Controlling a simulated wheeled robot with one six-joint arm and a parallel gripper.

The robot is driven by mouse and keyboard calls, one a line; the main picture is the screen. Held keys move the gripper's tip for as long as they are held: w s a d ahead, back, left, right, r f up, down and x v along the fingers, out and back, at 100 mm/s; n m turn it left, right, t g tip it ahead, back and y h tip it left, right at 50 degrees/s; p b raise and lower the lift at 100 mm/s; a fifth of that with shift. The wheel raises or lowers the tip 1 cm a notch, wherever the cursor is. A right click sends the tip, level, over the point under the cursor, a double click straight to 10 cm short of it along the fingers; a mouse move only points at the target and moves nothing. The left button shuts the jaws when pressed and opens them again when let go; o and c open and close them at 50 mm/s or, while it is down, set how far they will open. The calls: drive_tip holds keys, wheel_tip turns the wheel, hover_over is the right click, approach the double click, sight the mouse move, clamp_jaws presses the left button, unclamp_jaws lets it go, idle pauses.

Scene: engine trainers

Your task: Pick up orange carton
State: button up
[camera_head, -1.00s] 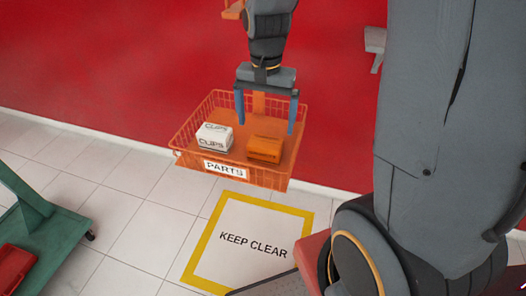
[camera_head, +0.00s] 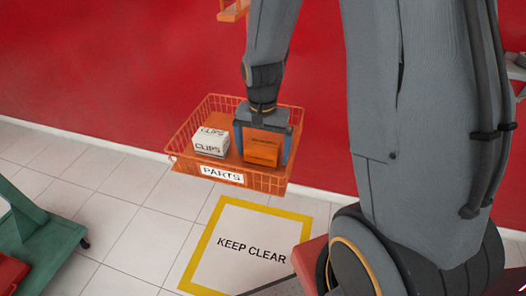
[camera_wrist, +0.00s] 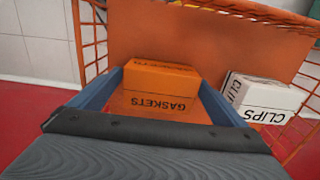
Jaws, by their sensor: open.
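The orange carton (camera_head: 262,149) sits in the right part of the orange wire basket (camera_head: 231,179). In the wrist view the orange carton (camera_wrist: 160,85) reads GASKETS and lies ahead, between the two blue fingers. My gripper (camera_head: 265,150) is open and lowered into the basket, with one finger on each side of the carton. In the wrist view my gripper (camera_wrist: 160,85) shows its fingers near the carton's two ends; I cannot tell whether they touch it. The carton's lower part is partly hidden.
A white CLIPS carton (camera_head: 211,142) stands left of the orange one in the basket; it is at right in the wrist view (camera_wrist: 262,100). The basket is against the red wall (camera_head: 90,70). A green cart (camera_head: 40,235) stands at lower left. The KEEP CLEAR floor square (camera_head: 248,245) is empty.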

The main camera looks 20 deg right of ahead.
drive_tip(key=shift+f, duration=0.2)
drive_tip(key=c, duration=1.4)
drive_tip(key=shift+o, duration=0.2)
drive_tip(key=shift+r, duration=0.1)
